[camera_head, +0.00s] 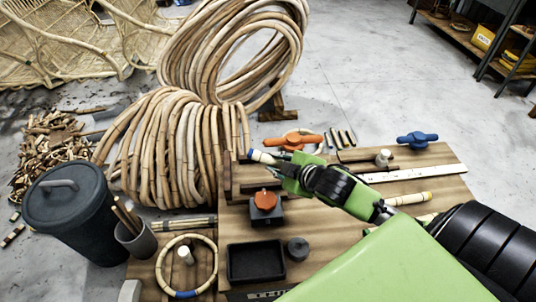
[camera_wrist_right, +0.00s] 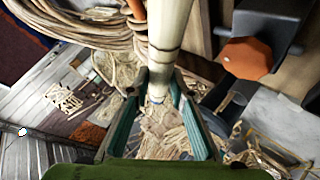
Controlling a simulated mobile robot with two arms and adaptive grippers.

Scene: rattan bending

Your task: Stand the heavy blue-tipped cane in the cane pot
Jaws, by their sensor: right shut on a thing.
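The blue-tipped cane (camera_head: 262,156) is pale, with a blue band near its left end. My right gripper (camera_head: 287,170) is shut on it above the workbench. In the right wrist view the pale cane (camera_wrist_right: 173,30) runs between the two fingers of the right gripper (camera_wrist_right: 160,92). The gripper and arm hide part of the cane in the head view. The cane pot (camera_head: 136,243) is a grey cup at the lower left, with a few thin canes leaning in it. The held cane is to the right of the pot and apart from it. My left gripper is not in view.
A dark lidded bin (camera_head: 70,215) stands left of the pot. Large rattan coils (camera_head: 165,150) are behind. The bench holds an orange-knobbed block (camera_head: 265,207), a black tray (camera_head: 256,263), a hoop (camera_head: 213,262), a yellow-tipped cane (camera_head: 408,199) and a blue-handled clamp (camera_head: 417,140).

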